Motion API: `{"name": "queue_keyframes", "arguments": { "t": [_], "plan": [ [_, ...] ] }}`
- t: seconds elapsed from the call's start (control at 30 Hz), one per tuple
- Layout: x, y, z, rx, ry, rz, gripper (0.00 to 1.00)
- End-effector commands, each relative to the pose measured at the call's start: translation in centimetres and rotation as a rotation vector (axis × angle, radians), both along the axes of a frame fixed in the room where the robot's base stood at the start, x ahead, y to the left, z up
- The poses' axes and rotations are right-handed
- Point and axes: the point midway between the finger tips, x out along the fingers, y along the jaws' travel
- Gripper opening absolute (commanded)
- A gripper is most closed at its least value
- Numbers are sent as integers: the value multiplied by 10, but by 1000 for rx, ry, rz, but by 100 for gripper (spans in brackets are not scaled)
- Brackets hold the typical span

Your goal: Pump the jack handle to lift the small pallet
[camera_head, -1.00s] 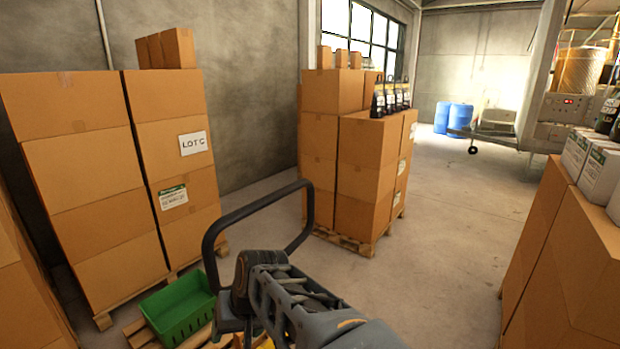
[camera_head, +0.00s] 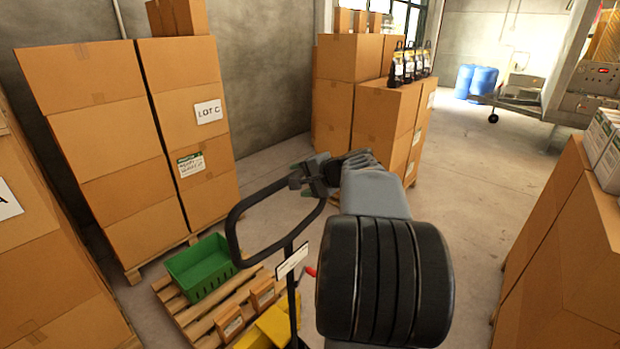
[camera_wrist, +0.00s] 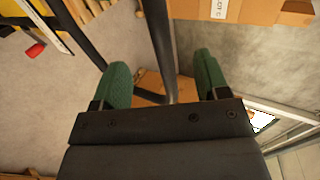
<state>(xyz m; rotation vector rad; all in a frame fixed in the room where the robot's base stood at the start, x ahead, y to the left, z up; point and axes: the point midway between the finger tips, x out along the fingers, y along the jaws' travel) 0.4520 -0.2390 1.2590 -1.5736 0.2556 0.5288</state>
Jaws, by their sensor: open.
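The jack handle (camera_head: 234,226) is a black loop on an upright post, standing in the middle of the head view. My gripper (camera_head: 312,178) is at the loop's upper right corner. In the wrist view my open gripper (camera_wrist: 160,85) has its two green fingers on either side of the black handle bar (camera_wrist: 159,40), with gaps visible on both sides. The small pallet (camera_head: 205,325) is wooden and low, behind and left of the handle post. It bears a green crate (camera_head: 200,268) and small brown boxes (camera_head: 262,295). Yellow jack parts (camera_head: 268,330) show at the bottom; my arm hides the right side.
Tall carton stacks stand at left (camera_head: 110,130), behind the handle (camera_head: 385,120) and at right (camera_head: 570,250). A red-tipped lever (camera_head: 311,271) sits by the handle post. Open concrete floor (camera_head: 470,210) lies between the middle and right stacks.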

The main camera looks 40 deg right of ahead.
Motion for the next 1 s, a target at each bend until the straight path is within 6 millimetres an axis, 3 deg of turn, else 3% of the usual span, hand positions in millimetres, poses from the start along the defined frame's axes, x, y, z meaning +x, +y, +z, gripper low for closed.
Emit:
{"name": "queue_keyframes", "arguments": {
  "t": [0.2, 0.5, 1.0],
  "plan": [
    [29, 7, -17, 0, 3, 4, 68],
    [58, 11, -34, -2, 2, 3, 68],
    [70, 13, -39, -1, 1, 2, 68]
  ]
}}
